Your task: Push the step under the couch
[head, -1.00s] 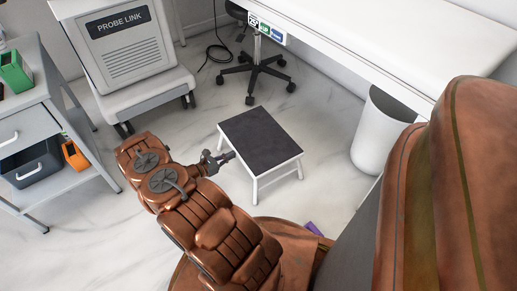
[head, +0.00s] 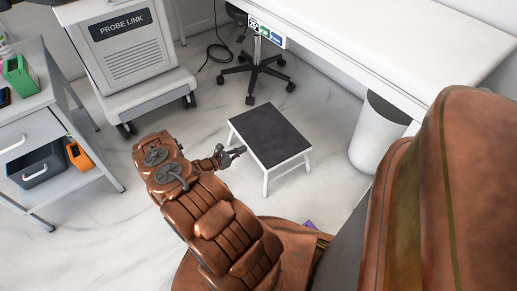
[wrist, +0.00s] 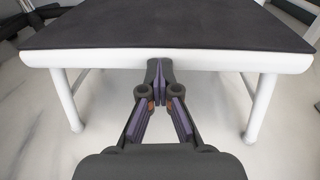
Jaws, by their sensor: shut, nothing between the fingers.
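The step (head: 270,136) is a low stool with a dark top and white frame and legs, upright on the floor in the middle of the head view. In the wrist view the step (wrist: 170,28) fills the upper part, its white edge running across. My gripper (head: 240,151) is at the step's left side, low beside its edge. In the wrist view my gripper (wrist: 160,68) is shut and empty, its fingertips at the white edge, seemingly touching it. The couch (head: 400,45) is a long white surface at the upper right, beyond the step.
A wheeled stool base (head: 256,72) stands behind the step, partly under the couch. A white bin (head: 377,135) stands to the right. A machine cart labelled PROBE LINK (head: 130,50) and a grey trolley (head: 50,125) are at left. Bare floor lies between the step and the couch.

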